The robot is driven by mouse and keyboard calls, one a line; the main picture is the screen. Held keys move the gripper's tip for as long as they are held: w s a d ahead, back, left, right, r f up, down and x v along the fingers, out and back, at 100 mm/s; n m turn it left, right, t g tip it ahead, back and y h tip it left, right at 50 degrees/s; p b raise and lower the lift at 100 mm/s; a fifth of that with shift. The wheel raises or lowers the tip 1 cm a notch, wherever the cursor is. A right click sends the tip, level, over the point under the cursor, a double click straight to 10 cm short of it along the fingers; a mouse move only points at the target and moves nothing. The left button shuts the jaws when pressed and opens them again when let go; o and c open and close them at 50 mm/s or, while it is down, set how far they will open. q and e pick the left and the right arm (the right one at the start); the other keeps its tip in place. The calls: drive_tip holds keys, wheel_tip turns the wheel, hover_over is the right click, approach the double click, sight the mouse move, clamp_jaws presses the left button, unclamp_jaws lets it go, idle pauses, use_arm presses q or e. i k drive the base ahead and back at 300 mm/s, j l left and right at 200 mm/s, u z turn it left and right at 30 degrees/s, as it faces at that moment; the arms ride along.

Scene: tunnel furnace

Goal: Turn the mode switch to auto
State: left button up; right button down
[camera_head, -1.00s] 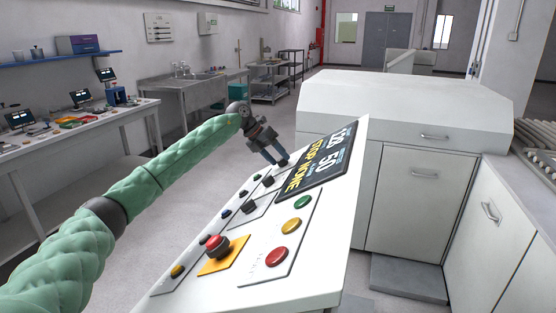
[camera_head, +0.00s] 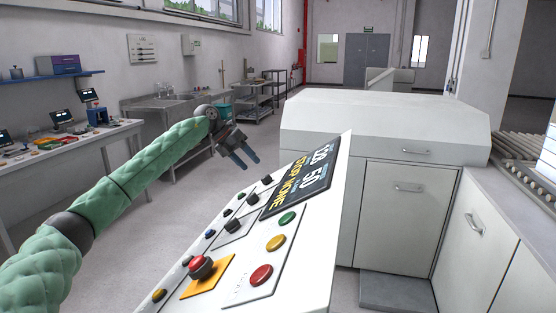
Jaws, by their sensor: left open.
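The slanted white control panel (camera_head: 312,245) stands in the middle of the head view. It carries several black knobs: one by the top edge (camera_head: 267,180), one just below it (camera_head: 253,198) and a larger one (camera_head: 232,226). I cannot read which of them is the mode switch, or its setting. The dark display (camera_head: 304,180) shows yellow text that seems to read "STOP NONE". My left gripper (camera_head: 249,163) is open and empty, just beyond the panel's upper left edge near the top knob, apparently not touching it. My right gripper is out of view.
A red emergency button (camera_head: 201,266) on a yellow plate sits low on the panel. Green (camera_head: 287,218), yellow (camera_head: 275,243) and red (camera_head: 261,275) buttons line its right side. A white furnace housing (camera_head: 395,128) stands behind. Open floor lies to the left.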

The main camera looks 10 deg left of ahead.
sight(234, 224)
drive_tip(key=k+j, duration=0.1)
drive_tip(key=j, duration=0.45)
drive_tip(key=k+j, duration=0.1)
drive_tip(key=j, duration=0.45)
drive_tip(key=k+j, duration=0.1)
drive_tip(key=j, duration=0.45)
drive_tip(key=k+j, duration=0.1)
drive_tip(key=j, duration=0.45)
